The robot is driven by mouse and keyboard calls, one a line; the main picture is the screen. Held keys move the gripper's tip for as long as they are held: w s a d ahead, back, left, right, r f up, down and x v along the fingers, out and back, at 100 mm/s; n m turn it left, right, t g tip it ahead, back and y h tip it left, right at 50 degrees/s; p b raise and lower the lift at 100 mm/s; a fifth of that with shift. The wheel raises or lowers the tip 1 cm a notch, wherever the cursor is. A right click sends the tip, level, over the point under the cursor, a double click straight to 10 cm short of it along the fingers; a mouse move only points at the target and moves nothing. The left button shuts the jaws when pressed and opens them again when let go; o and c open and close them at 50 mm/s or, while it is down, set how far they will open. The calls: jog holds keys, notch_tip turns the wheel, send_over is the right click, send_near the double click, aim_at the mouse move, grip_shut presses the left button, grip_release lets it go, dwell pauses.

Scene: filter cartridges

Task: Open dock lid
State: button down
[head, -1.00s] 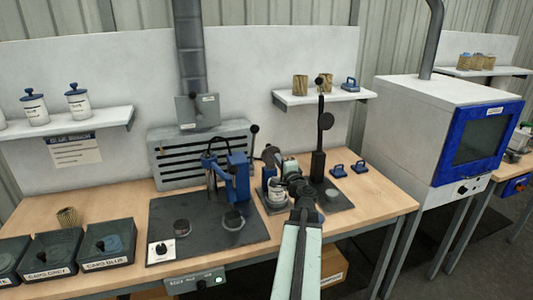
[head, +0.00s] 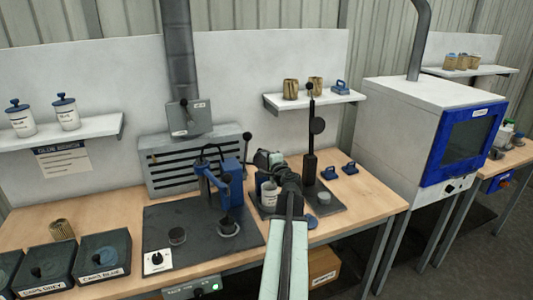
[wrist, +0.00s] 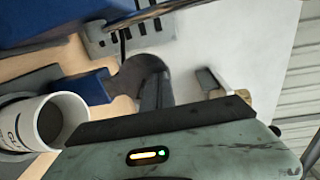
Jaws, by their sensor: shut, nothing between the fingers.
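I cannot pick out a dock lid for certain. A white labelled jar (head: 269,194) stands on a dark base right of the blue press, partly behind my arm. In the wrist view the jar (wrist: 48,122) is at the left with its mouth open and no lid on it. A blue block (wrist: 88,88) is just beyond it. My gripper (head: 266,159) is shut and empty, above and behind the jar in the head view. In the wrist view its dark fingers (wrist: 155,88) are right of the blue block; contact cannot be told.
A blue press (head: 230,185) stands on a dark mat to the left. A black post stand (head: 310,150) rises close right of my gripper.

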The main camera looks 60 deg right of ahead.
jog(key=shift+w+d+r+p, duration=0.25)
jog(key=shift+w+r+p, duration=0.1)
jog(key=shift+r+p, duration=0.2)
jog(key=shift+w+d+f, duration=0.35)
jog(key=shift+w+d, duration=0.25)
jog(key=shift+w, duration=0.15)
jog(key=shift+b, duration=0.3)
